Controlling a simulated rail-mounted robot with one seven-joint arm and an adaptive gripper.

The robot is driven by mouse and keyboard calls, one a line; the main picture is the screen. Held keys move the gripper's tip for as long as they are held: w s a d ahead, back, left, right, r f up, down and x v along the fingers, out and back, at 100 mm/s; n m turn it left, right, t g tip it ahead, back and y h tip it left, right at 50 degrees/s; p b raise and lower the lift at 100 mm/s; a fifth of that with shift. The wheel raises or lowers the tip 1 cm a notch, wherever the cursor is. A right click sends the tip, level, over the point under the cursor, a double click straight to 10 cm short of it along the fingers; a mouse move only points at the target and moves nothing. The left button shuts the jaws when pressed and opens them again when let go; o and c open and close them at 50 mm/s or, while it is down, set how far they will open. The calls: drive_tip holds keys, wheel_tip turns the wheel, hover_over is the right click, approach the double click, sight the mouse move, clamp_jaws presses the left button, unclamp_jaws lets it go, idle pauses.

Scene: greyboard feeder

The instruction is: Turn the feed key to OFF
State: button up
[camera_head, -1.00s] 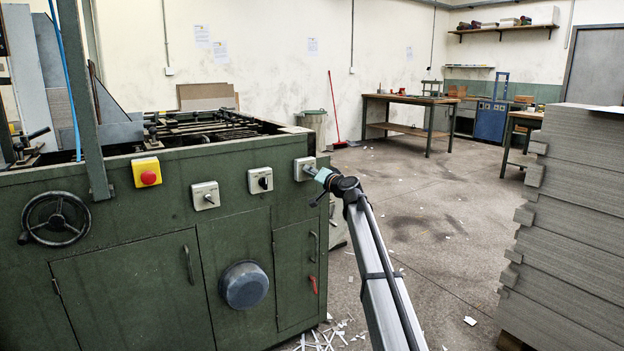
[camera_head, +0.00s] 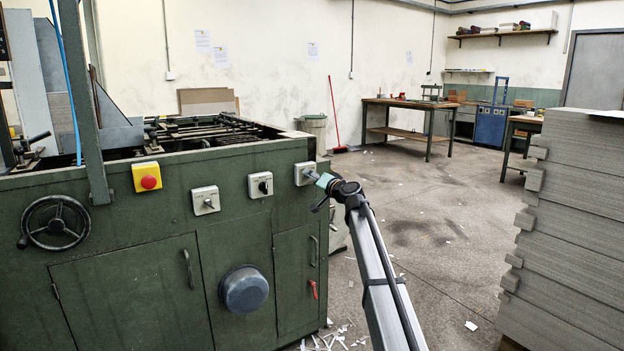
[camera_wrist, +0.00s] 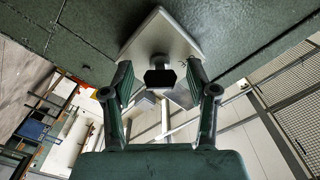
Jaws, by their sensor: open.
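The green machine has a row of light switch boxes. My gripper (camera_head: 316,176) is at the rightmost switch box (camera_head: 301,177), at the machine's right corner, and partly covers its front. In the wrist view, the switch box's pale square plate (camera_wrist: 178,34) carries a dark key or knob (camera_wrist: 160,78). My gripper (camera_wrist: 159,85) is open, with one finger on each side of the knob. Gaps show between fingers and knob. I cannot read any marking or tell the key's setting. Two other switches, the left one (camera_head: 205,200) and the middle one (camera_head: 260,185), are apart from my gripper.
A red stop button (camera_head: 149,177) on a yellow box and a handwheel (camera_head: 55,222) are on the machine front. A round grey bowl-like cover (camera_head: 244,290) juts out lower down. A tall greyboard stack (camera_head: 570,230) stands at right. Open floor (camera_head: 440,220) lies between.

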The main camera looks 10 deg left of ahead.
drive_tip(key=v, duration=1.1)
